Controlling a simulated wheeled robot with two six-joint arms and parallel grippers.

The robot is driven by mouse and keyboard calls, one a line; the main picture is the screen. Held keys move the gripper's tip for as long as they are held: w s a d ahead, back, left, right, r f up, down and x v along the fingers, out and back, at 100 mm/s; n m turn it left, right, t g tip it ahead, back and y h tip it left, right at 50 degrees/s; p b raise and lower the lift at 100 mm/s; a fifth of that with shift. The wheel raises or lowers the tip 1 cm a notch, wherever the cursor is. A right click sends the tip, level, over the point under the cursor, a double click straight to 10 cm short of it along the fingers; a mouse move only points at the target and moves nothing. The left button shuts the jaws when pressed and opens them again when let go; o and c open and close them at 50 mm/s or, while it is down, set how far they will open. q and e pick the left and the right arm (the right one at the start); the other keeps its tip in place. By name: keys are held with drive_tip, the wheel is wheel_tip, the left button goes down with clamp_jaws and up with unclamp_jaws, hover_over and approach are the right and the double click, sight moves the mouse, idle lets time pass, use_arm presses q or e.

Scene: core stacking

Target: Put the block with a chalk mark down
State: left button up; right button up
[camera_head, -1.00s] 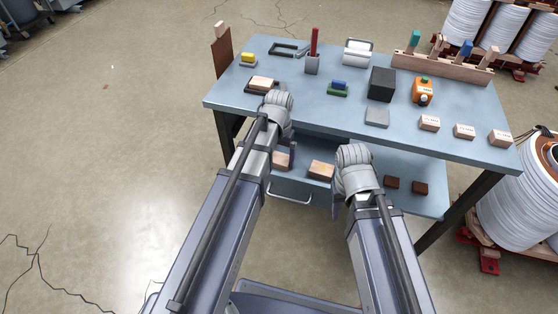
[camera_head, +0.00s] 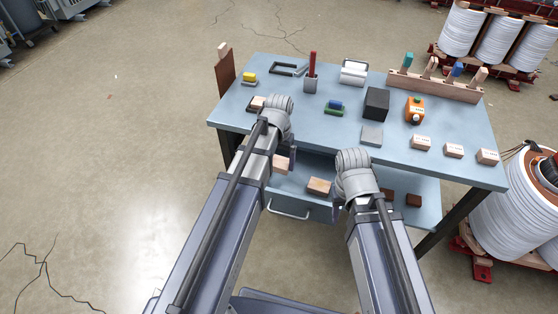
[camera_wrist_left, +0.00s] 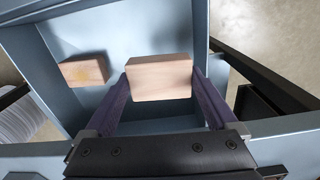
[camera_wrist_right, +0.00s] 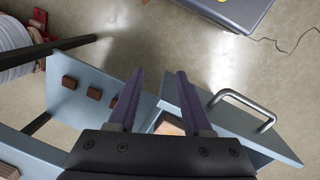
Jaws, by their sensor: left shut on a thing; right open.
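My left gripper (camera_wrist_left: 160,90) is shut on a light wooden block (camera_wrist_left: 160,77), held over the open drawer; the held block also shows in the head view (camera_head: 281,166). No chalk mark is clear on its visible faces. A second wooden block (camera_wrist_left: 83,72) lies in the drawer (camera_wrist_left: 60,105), apart from the held one, with a faint yellowish patch on it; it also shows in the head view (camera_head: 319,186). My right gripper (camera_wrist_right: 158,75) is open and empty beside the drawer. The held block's underside is hidden.
The blue table (camera_head: 300,130) carries a black box (camera_head: 376,103), an orange device (camera_head: 414,110), a grey pad (camera_head: 371,135), a peg rack (camera_head: 433,88) and labelled blocks (camera_head: 421,143) at right. Dark blocks (camera_wrist_right: 93,93) sit on the lower shelf. The drawer handle (camera_head: 289,212) sticks out in front.

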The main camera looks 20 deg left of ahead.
wheel_tip(320, 180, up, 17)
drive_tip(key=p, duration=1.6)
drive_tip(key=shift+r, duration=0.15)
idle(0.7)
drive_tip(key=shift+d, duration=0.1)
